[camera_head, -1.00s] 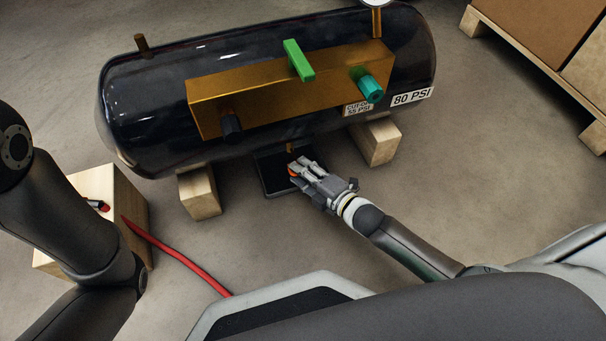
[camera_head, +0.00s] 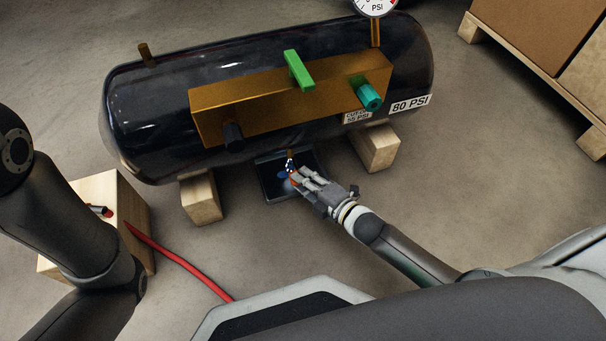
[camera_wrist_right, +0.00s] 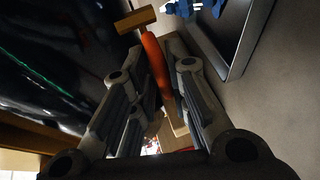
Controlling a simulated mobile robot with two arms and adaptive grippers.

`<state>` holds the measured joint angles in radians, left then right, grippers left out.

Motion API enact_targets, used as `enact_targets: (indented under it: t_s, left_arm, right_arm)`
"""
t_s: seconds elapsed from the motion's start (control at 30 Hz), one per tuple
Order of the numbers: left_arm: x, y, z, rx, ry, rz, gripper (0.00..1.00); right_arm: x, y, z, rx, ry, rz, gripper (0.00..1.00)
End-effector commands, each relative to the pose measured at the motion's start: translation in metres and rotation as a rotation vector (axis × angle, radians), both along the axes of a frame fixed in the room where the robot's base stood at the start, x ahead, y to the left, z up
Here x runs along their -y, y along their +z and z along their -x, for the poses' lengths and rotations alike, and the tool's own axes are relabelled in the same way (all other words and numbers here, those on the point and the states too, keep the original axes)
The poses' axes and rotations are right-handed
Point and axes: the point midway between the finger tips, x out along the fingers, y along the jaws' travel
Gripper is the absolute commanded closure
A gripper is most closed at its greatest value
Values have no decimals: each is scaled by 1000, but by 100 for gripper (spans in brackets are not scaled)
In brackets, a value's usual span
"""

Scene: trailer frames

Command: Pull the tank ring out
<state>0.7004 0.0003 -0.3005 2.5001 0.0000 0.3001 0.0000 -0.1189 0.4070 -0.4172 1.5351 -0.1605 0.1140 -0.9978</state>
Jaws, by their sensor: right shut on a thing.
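The black tank (camera_head: 165,100) lies on its side with a brass block (camera_head: 255,98) on its front. Under it, a short brass stem (camera_head: 290,153) points down over a dark tray; in the right wrist view the stem (camera_wrist_right: 136,19) shows close up. My right gripper (camera_head: 297,180) is shut on the orange ring (camera_wrist_right: 155,60), just below and in front of the stem. The ring runs between the fingers, its far end near the stem; contact there is unclear. Blue and white bits show at the stem.
The dark tray (camera_head: 312,164) holds something blue. Wooden blocks (camera_head: 201,199) prop the tank. A wooden block (camera_head: 88,190) with a red hose (camera_head: 180,262) stands at the left. Boxes on a pallet (camera_head: 530,30) fill the upper right. Floor right of my arm is clear.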

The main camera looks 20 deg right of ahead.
Motion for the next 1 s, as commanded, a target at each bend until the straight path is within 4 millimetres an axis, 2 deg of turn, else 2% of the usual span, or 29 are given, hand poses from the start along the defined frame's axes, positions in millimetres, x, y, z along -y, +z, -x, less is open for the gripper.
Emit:
enact_targets:
  t_s: [0.03, 0.17, 0.2, 0.33, 0.8, 1.0]
  left_arm:
    - [0, 7, 0, 0, 0, 0, 46]
    - [0, 2, 0, 1, 1, 0, 46]
    - [0, 2, 0, 1, 1, 0, 46]
    - [0, 2, 0, 1, 1, 1, 46]
    - [-1, 2, -2, -7, 1, 1, 46]
    - [0, 2, -1, -3, 0, 1, 46]
  right_arm:
    - [1, -5, 6, -25, -7, -3, 100]
    - [1, -9, 6, -25, -6, -3, 100]
    - [1, -9, 6, -25, -6, -3, 83]
    - [1, -9, 6, -24, -5, -1, 68]
    - [1, -4, 5, -12, -3, -1, 68]
    - [9, -1, 22, -13, -2, 0, 68]
